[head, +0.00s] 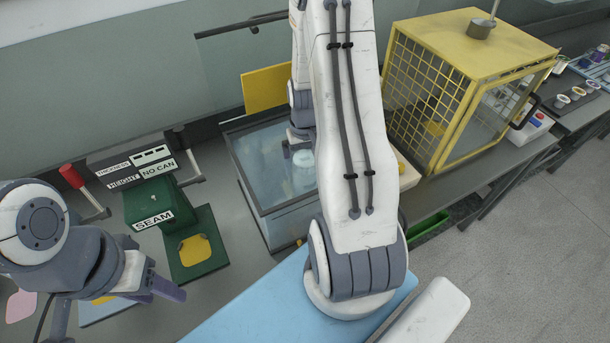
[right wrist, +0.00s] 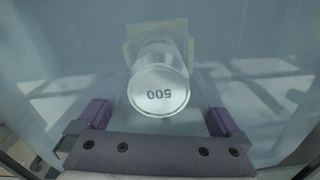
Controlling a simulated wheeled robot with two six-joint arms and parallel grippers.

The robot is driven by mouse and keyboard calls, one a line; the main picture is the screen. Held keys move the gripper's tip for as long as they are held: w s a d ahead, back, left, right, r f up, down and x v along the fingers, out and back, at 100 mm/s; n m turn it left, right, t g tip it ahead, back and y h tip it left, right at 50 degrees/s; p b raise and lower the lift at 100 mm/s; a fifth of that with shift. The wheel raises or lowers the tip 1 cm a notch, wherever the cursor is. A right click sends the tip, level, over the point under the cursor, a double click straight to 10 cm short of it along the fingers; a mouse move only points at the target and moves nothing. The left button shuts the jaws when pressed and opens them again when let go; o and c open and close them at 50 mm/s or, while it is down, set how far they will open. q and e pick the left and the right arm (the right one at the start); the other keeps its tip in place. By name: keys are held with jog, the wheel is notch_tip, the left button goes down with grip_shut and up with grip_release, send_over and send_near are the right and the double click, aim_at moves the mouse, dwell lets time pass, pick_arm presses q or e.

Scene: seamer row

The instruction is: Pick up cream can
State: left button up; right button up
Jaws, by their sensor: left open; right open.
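In the head view the can shows as a pale round shape (head: 303,159) inside the glass-like tank (head: 262,175). My right gripper (right wrist: 160,112) is open, with its purple fingers on either side of the can's near end; I cannot tell whether they touch it. In the head view this gripper (head: 300,142) is partly hidden by my right arm. My left gripper (head: 165,287) is open and empty at the lower left.
A green SEAM machine (head: 152,202) stands left of the tank, with a red-handled lever (head: 72,177). A yellow mesh cage (head: 450,90) stands to the right. A yellow panel (head: 266,88) rises behind the tank. A light blue surface (head: 250,310) lies in front.

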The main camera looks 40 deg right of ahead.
jog(key=shift+d+f+p, duration=0.1)
jog(key=shift+f+p, duration=0.3)
jog(key=shift+f, duration=1.75)
grip_shut()
jog(key=shift+r, duration=0.1)
